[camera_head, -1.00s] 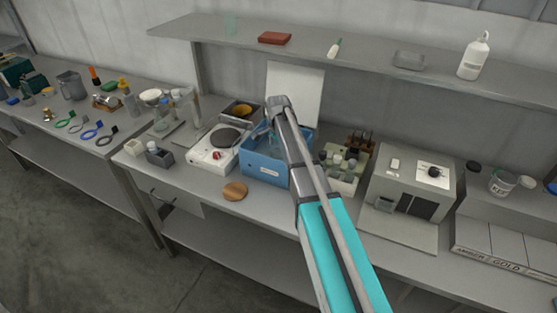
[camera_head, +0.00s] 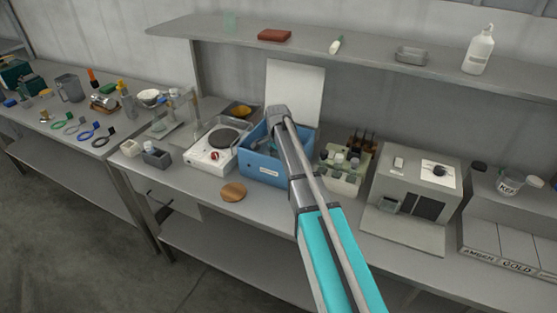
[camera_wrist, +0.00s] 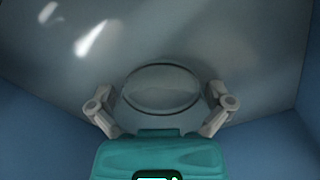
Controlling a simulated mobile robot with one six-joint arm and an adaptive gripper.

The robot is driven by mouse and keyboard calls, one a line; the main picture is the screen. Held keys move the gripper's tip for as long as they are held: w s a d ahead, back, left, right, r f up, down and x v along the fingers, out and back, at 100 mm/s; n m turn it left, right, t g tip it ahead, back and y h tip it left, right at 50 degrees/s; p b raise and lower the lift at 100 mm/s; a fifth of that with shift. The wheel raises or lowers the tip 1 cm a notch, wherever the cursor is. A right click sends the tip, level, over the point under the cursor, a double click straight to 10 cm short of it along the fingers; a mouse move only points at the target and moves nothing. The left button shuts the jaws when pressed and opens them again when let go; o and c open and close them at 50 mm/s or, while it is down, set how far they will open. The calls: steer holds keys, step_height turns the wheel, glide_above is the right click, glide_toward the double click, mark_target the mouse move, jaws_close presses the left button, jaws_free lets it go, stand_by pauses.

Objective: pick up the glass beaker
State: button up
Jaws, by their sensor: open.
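The glass beaker (camera_wrist: 161,108) shows in the wrist view as a clear round rim, inside the blue box (camera_head: 262,170). My gripper (camera_wrist: 161,88) is open, with one finger on the left side and one on the right side of the beaker rim. I cannot tell whether either finger touches the glass. In the head view my arm hides most of the box's inside, and I cannot make out the beaker there.
The blue box's walls stand close around my gripper. Left of the box is a white hotplate (camera_head: 212,158); right is a rack of bottles (camera_head: 343,172). A round brown disc (camera_head: 233,192) lies in front. A shelf (camera_head: 370,58) runs above the bench.

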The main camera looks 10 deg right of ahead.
steer(key=shift+s, duration=0.1)
steer(key=c, duration=1.1)
steer(key=shift+r, duration=0.15)
steer(key=shift+c, duration=0.2)
steer(key=shift+r+p, duration=0.7)
steer(key=shift+p, duration=0.2)
steer(key=shift+c, duration=0.3)
step_height(320, 180, up, 8)
steer(key=p, duration=0.8)
steer(key=shift+r, duration=0.15)
